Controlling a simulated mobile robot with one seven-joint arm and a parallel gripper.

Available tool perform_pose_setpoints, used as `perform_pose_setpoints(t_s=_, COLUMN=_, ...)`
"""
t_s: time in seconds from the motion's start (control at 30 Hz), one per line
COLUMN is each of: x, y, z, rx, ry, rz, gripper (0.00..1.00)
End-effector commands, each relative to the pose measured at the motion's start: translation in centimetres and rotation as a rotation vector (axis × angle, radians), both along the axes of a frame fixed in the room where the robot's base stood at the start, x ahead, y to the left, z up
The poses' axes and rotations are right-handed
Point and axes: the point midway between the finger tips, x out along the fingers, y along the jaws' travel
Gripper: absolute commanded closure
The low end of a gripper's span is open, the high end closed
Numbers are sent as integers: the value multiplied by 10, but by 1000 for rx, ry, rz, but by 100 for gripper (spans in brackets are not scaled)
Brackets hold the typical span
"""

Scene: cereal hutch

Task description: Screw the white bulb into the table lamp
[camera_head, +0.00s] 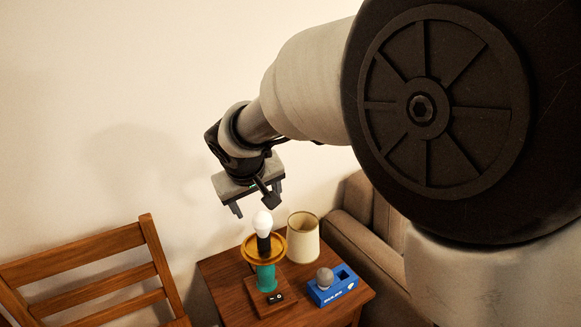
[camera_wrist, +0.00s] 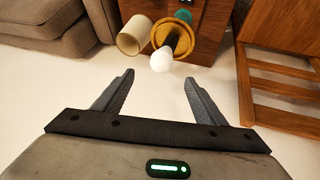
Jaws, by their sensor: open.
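The white bulb (camera_head: 262,222) stands upright in the black socket at the top of the table lamp (camera_head: 266,276), which has a green stem and a yellow-brown dish. In the wrist view the bulb (camera_wrist: 162,60) shows beyond my fingertips, in front of the lamp's dish (camera_wrist: 176,38). My gripper (camera_head: 254,207) is open and empty, above and a little behind the bulb, not touching it. In the wrist view my gripper's two fingers (camera_wrist: 157,78) are spread wide with nothing between them. How deep the bulb sits in the socket cannot be told.
A cream lampshade (camera_head: 303,238) stands on the wooden side table (camera_head: 222,283) right of the lamp. A blue box (camera_head: 333,287) with a grey bulb (camera_head: 325,277) in it sits at the front right. A wooden chair (camera_head: 95,270) is at left, a sofa (camera_head: 365,225) at right.

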Motion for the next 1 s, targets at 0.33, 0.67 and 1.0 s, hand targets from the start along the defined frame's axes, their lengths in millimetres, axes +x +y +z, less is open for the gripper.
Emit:
perform_pose_setpoints(t_s=0.33, x=23, y=5, z=-43, rx=-5, ry=1, rz=5, gripper=35)
perform_pose_setpoints(t_s=0.67, x=57, y=6, z=-100, rx=-5, ry=2, rz=4, gripper=35)
perform_pose_setpoints(t_s=1.0, x=85, y=8, z=-144, rx=-4, ry=1, rz=5, gripper=35)
